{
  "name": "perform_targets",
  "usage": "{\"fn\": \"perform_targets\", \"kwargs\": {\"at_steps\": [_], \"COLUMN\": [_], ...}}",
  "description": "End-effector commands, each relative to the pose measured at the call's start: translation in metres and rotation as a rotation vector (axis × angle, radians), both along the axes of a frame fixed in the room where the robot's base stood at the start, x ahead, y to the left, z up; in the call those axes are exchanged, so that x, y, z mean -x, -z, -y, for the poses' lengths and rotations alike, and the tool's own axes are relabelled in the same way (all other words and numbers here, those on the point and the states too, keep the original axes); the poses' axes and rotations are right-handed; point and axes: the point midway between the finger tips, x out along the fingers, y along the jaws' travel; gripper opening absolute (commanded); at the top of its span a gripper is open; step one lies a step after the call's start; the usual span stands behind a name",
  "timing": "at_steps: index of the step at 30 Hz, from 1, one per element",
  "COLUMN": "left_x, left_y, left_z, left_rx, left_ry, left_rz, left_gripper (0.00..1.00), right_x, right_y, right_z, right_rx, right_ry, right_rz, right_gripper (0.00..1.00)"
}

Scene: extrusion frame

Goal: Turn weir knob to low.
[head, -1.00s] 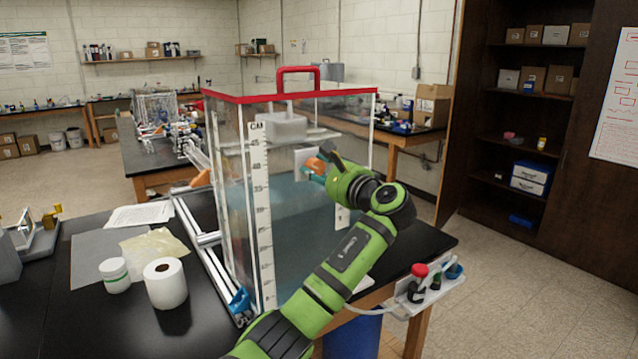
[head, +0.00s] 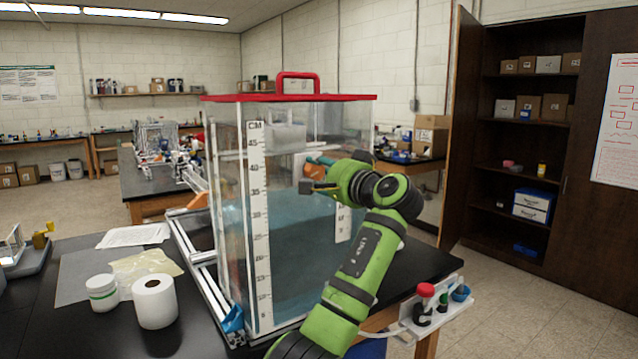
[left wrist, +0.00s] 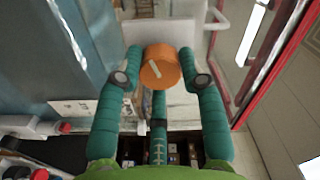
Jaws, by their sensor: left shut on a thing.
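The clear water tank (head: 290,215) has a red rim, a red top handle and a centimetre scale. The weir knob is a round orange knob (left wrist: 160,72) with a white pointer line, on a pale block. In the left wrist view, the line slants from upper left to lower right. My left gripper (left wrist: 161,70) is shut on the knob, with teal fingers on both sides of it. My right gripper is not in view.
A small white shelf (head: 438,312) with red-capped and dark bottles sits at the table's right edge, near my left arm. A paper roll (head: 155,302) and a white jar (head: 102,293) stand left of the tank. Floor to the right is clear.

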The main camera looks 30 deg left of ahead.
Motion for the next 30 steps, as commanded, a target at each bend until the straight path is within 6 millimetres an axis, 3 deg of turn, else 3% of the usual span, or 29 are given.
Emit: {"fn": "perform_targets", "kwargs": {"at_steps": [12, 30], "left_x": [0.001, 0.004], "left_y": [-0.005, -0.010], "left_z": [0.001, 0.000], "left_rx": [0.144, 0.334], "left_ry": [0.007, 0.005], "left_rz": [0.377, 0.848], "left_gripper": [0.06, 0.06], "right_x": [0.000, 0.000], "right_y": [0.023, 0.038], "right_z": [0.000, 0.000], "right_rx": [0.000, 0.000], "right_ry": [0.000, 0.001], "right_rz": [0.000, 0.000], "right_gripper": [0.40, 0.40]}}
